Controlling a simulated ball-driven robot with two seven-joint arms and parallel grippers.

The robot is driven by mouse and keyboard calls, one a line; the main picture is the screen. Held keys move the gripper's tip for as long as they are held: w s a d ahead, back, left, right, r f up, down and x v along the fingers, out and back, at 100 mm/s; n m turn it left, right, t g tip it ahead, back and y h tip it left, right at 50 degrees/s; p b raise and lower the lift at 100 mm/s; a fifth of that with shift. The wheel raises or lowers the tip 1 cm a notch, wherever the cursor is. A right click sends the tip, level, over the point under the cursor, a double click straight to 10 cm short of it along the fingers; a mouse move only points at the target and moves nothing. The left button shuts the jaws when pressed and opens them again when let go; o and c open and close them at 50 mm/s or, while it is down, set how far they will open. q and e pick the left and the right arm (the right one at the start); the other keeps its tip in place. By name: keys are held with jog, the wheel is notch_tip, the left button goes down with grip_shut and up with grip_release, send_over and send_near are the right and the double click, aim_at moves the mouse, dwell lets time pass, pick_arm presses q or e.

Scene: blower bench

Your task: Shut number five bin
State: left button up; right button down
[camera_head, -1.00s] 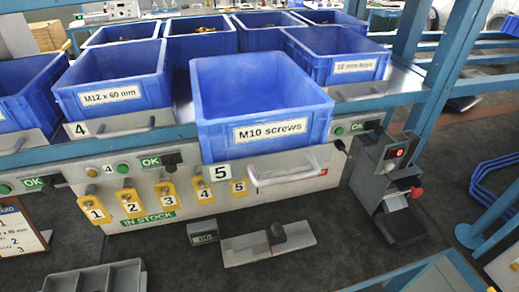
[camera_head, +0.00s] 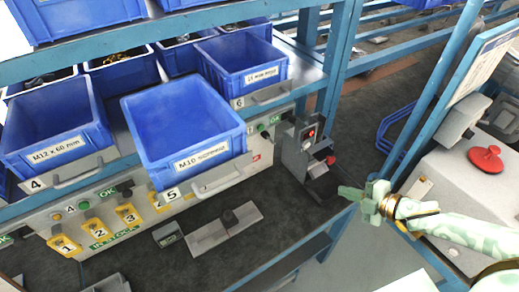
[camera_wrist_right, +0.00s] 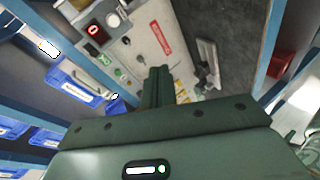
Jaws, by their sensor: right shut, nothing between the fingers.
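The number five bin (camera_head: 184,112) is a blue bin labelled "M10 screws". It is pulled out toward me from the shelf, beyond the bins beside it. A plate marked 5 and a pale bar handle (camera_head: 219,182) are on its front below the label. My right gripper (camera_head: 345,192) is at the right in the head view, well apart from the bin and near the small grey device. Its fingers are together and empty; they also show in the right wrist view (camera_wrist_right: 158,80). My left gripper is not in view.
The number four bin (camera_head: 58,148) and number six bin (camera_head: 243,75) flank it. A grey device with a red knob (camera_head: 308,155) stands on the bench between bin and gripper. A metal plate with a dark knob (camera_head: 224,230) lies below. Blue posts (camera_head: 432,105) rise at right.

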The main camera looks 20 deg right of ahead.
jog(key=s+a+r+n+g+y, duration=0.1)
jog(key=s+a+r+n+y, duration=0.2)
jog(key=a+r+n+y, duration=0.35)
jog(key=s+a+r+n+g+y, duration=0.2)
jog(key=s+a+r+n+y, duration=0.1)
jog(key=a+r, duration=0.65)
send_near(239, 165)
jog(key=s+a, duration=0.2)
jog(key=a, duration=0.1)
jog(key=shift+n, duration=0.25)
jog(key=w+a, duration=0.1)
jog(key=w+a+p, duration=0.1)
jog(key=w, duration=0.1)
jog(key=shift+w, duration=0.3)
jog(key=shift+w+a, duration=0.1)
jog(key=shift+w, duration=0.45)
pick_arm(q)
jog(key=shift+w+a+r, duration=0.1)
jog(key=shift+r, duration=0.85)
